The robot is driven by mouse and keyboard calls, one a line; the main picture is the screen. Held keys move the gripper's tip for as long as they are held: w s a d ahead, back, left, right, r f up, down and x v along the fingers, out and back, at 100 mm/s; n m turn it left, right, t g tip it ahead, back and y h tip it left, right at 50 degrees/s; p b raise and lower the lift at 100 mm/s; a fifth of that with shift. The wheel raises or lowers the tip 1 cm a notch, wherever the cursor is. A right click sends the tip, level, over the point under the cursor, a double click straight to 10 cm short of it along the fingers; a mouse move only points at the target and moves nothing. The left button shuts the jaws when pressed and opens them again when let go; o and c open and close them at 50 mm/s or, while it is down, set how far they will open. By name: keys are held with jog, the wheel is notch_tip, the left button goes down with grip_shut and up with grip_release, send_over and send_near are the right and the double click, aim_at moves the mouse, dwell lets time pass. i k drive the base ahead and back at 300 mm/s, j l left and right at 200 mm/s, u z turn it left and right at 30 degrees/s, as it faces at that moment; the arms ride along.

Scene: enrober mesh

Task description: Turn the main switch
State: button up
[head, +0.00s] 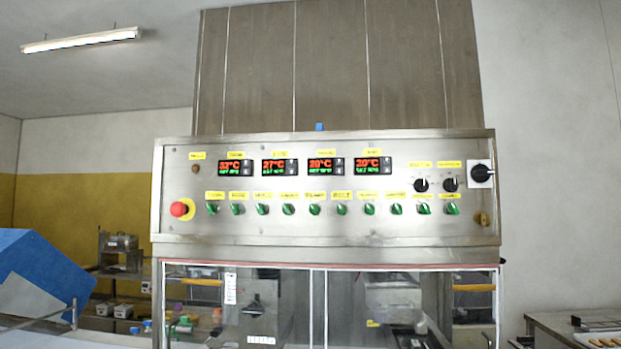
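The steel control panel (300,218) fills the middle of the head view, facing me. At its right end is a large black rotary switch (482,173) on a pale square plate, which looks like the main switch. Its handle looks roughly level, pointing right. Two smaller black knobs (421,185) sit just left of it. A row of several green knobs (314,209) runs along the lower part of the panel. A red emergency stop button (180,209) is at the left end. My gripper is not in view.
Several displays (326,166) show red and green figures. Below the panel are glass doors (270,310) with machinery behind. A blue angled cover (45,275) stands at the left. A table with a tray (595,322) is at the lower right. Nothing visible blocks the panel front.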

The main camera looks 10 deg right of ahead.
aim_at(480, 173)
jog(key=z, duration=1.2)
jog(key=k+l+z, duration=0.1)
jog(key=k, duration=0.2)
